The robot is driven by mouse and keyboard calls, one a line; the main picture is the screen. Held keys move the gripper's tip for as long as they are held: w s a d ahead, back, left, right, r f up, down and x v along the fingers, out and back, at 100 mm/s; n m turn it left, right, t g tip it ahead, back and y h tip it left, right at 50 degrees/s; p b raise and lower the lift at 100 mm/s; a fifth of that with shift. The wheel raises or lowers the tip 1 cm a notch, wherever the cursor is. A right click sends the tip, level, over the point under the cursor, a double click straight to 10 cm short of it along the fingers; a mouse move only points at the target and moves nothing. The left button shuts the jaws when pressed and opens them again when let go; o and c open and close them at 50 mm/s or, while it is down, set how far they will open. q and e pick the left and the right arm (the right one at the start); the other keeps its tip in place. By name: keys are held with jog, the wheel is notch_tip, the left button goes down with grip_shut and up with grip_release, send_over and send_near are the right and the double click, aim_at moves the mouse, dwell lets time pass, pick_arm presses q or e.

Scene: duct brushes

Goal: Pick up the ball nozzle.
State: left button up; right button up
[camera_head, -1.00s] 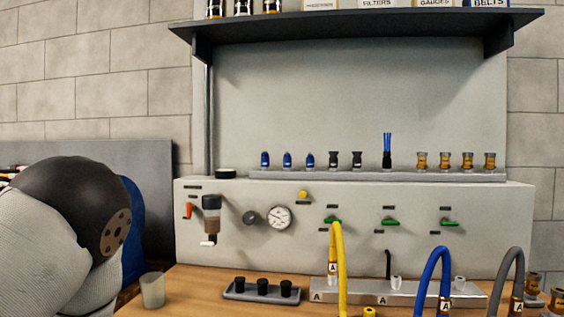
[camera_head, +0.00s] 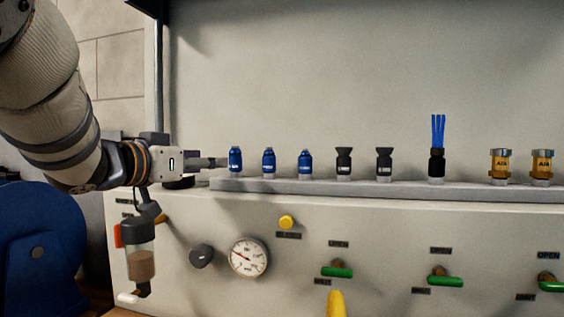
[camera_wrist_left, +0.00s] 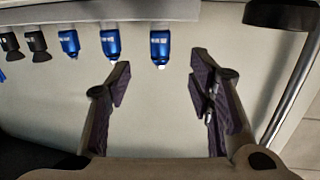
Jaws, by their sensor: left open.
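Several nozzles stand upright on a grey rail (camera_head: 400,190). Three are blue with rounded tops: the leftmost (camera_head: 236,161), a middle one (camera_head: 268,162) and a right one (camera_head: 305,163). I cannot read a label saying which is the ball nozzle. My left gripper (camera_head: 222,162) is beside the leftmost blue nozzle, at its height. In the wrist view the left gripper (camera_wrist_left: 158,72) is open, and that blue nozzle (camera_wrist_left: 160,46) sits in line with the gap between the fingertips, not gripped. My right gripper is not in view.
Two black flared nozzles (camera_head: 344,163), a black piece with blue bristles (camera_head: 437,150) and amber fittings (camera_head: 501,165) stand further right on the rail. Below are a gauge (camera_head: 248,257), green valve handles (camera_head: 336,271) and a filter bowl (camera_head: 140,263) under my left arm.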

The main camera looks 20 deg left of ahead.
aim_at(232, 158)
pick_arm(q)
jog(key=w, duration=0.3)
jog(key=w+r, duration=0.1)
jog(key=w, duration=0.1)
jog(key=shift+w+d, duration=0.2)
jog(key=shift+d, duration=0.1)
jog(key=w, duration=0.3)
jog(key=w+d+f, duration=0.1)
jog(key=w, duration=0.1)
jog(key=shift+w, duration=0.2)
jog(key=shift+s+a+r, duration=0.1)
jog(key=shift+s, duration=0.05)
grip_shut()
